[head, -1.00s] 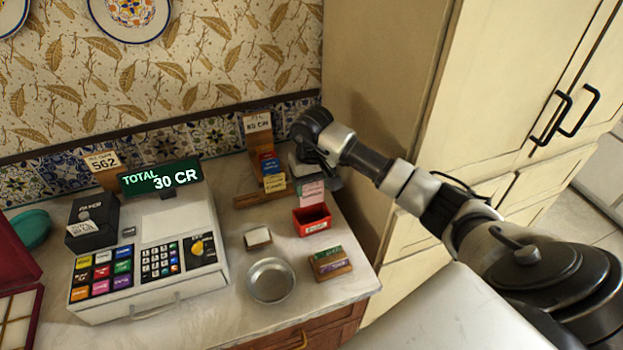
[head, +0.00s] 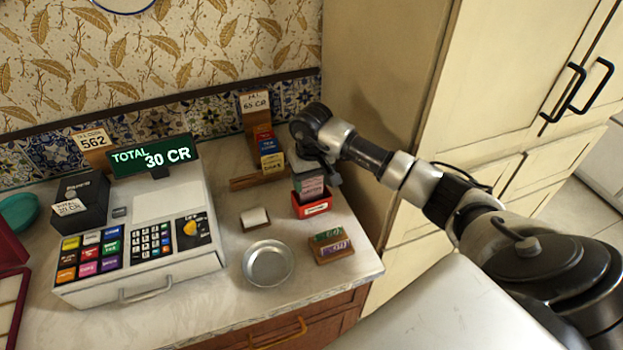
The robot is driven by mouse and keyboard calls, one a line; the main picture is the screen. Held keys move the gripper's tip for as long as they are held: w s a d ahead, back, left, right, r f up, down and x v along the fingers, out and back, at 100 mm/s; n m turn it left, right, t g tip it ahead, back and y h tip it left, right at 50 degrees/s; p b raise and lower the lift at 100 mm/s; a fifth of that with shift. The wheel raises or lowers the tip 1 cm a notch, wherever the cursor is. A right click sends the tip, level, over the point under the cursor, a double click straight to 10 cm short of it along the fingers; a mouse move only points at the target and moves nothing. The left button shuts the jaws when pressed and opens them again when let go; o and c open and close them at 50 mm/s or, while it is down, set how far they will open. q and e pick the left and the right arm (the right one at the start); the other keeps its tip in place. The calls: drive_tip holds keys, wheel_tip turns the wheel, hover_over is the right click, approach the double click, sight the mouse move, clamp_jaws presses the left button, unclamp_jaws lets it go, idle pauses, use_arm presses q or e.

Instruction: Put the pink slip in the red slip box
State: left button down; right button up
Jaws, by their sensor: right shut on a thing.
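The pink slip (head: 311,187) stands upright at the red slip box (head: 315,209). Its lower edge is hidden behind the front wall of the box, so it looks to be inside the opening. My right gripper (head: 309,172) is above the box, shut on the top of the pink slip; its fingertips are partly hidden by my wrist. The red box sits on the counter near its right side. My left gripper is not in view.
A wooden rack with coloured slips (head: 268,155) stands just left of the box. A holder with green and purple slips (head: 331,247), a metal dish (head: 268,264) and a small white pad (head: 255,218) lie in front. The cash register (head: 150,240) fills the left. A tall cabinet (head: 400,90) stands right.

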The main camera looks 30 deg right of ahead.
drive_tip(key=shift+b, duration=0.6)
idle(0.8)
drive_tip(key=o, duration=1)
drive_tip(key=shift+c, duration=0.2)
drive_tip(key=shift+o, duration=0.6)
drive_tip(key=shift+r+p, duration=1.65)
drive_tip(key=shift+r, duration=1.9)
